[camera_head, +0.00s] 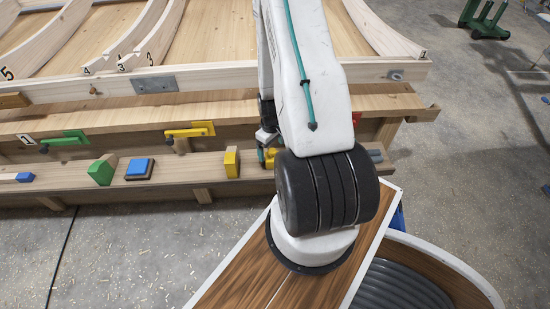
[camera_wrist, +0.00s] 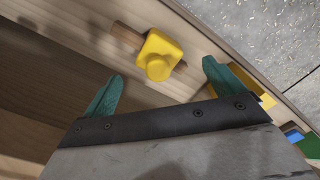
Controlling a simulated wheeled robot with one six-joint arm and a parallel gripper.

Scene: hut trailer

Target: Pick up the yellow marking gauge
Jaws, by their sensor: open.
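The yellow marking gauge (camera_wrist: 157,52) lies on a wooden ledge in the wrist view, a rounded yellow block with a round knob and a brown wooden stem through it. In the head view only a small yellow part of it (camera_head: 271,154) shows beside my arm; the rest is hidden. My gripper (camera_wrist: 162,72) is open, its two teal fingers apart on either side of the gauge in the picture. Nothing is held. I cannot tell the exact height of the fingertips over the ledge.
A yellow block (camera_head: 232,161), a blue block (camera_head: 140,168) and a green block (camera_head: 102,170) stand along the same ledge to the left. Yellow-handled (camera_head: 190,132) and green-handled (camera_head: 65,141) clamps sit above.

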